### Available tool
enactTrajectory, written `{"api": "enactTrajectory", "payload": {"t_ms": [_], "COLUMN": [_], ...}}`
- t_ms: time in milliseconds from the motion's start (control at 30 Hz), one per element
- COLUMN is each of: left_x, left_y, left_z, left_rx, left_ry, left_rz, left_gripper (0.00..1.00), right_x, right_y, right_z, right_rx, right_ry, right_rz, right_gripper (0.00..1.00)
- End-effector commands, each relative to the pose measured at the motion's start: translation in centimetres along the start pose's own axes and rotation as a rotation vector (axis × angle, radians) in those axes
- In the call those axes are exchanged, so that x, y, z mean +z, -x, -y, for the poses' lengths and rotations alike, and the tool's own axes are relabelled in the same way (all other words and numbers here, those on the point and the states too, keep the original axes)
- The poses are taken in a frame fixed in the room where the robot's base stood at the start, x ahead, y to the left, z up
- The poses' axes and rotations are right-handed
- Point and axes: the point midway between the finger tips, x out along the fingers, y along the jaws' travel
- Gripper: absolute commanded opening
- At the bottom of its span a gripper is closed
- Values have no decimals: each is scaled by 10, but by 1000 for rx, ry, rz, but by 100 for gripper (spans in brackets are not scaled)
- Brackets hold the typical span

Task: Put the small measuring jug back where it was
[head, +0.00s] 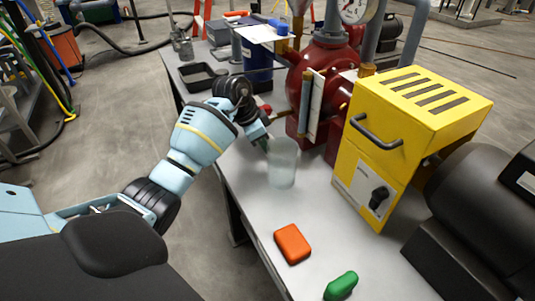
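The small measuring jug (284,165) is a pale, translucent cup. It is upright at the middle of the grey bench, in front of the red machine. My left gripper (264,141) is at the jug's upper left side, close to the rim. The fingers are small and partly hidden by the wrist, so I cannot tell whether they are closed on the jug or only beside it. I also cannot tell whether the jug's base touches the bench. My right gripper is not in view.
An orange block (292,243) and a green object (341,286) lie on the near bench (250,196). A yellow box (400,130) with a handle and knob stands right of the jug. The red machine (330,65) is behind. A black tray (203,75) sits at the far left.

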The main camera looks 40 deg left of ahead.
Motion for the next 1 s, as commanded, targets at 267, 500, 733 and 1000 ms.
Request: {"api": "enactTrajectory", "payload": {"t_ms": [267,500,733,1000], "left_x": [-9,-1,6,7], "left_y": [-4,-21,-37,-37], "left_z": [4,4,5,5], "left_rx": [-1,2,-1,-1], "left_ry": [-2,0,0,-1], "left_rz": [-1,1,-1,0], "left_gripper": [0,0,0,0], "right_x": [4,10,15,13], "right_y": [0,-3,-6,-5], "right_z": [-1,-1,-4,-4], "right_rx": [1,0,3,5], "right_ry": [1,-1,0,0], "right_rz": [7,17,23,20], "right_gripper": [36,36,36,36]}}
